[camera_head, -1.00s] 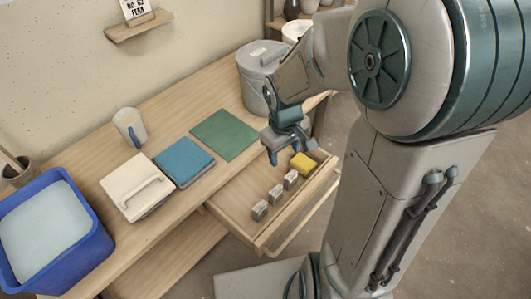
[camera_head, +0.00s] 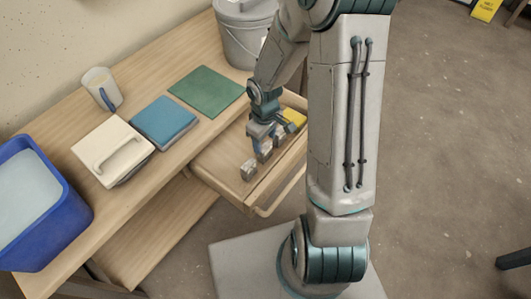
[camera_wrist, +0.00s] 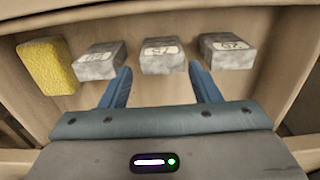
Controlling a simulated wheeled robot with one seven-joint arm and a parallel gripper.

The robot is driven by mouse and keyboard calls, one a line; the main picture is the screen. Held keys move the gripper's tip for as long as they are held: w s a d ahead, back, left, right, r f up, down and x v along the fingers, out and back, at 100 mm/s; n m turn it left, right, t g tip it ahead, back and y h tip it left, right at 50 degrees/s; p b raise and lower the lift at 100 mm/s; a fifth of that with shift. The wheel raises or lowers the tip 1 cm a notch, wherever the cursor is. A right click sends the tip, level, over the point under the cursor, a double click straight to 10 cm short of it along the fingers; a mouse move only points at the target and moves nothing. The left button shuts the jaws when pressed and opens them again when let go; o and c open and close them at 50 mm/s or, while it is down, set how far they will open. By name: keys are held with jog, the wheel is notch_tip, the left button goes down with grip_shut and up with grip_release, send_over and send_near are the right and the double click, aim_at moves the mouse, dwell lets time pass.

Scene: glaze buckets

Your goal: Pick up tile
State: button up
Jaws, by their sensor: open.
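Grey, stone-like tiles with pale labels lie in a row in the open drawer. The wrist view shows a left tile (camera_wrist: 100,61), a middle tile (camera_wrist: 162,57) and a right tile (camera_wrist: 228,50). In the head view the near tile (camera_head: 248,171) is clear, while my gripper partly hides the others. My gripper (camera_wrist: 160,72) is open, its blue fingers pointing at the row. The fingertips lie to either side of the middle tile's near edge, with nothing held. In the head view my gripper (camera_head: 262,143) is low over the drawer; contact cannot be told.
A yellow sponge (camera_wrist: 48,66) lies in the drawer (camera_head: 225,178) beside the left tile.

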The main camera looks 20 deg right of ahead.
aim_at(265, 145)
notch_tip(265, 145, down, 6)
jog(key=shift+s+r+b, duration=0.15)
jog(key=shift+r+b, duration=0.1)
jog(key=shift+b, duration=0.7)
jog(key=shift+r, duration=0.1)
jog(key=c, duration=0.8)
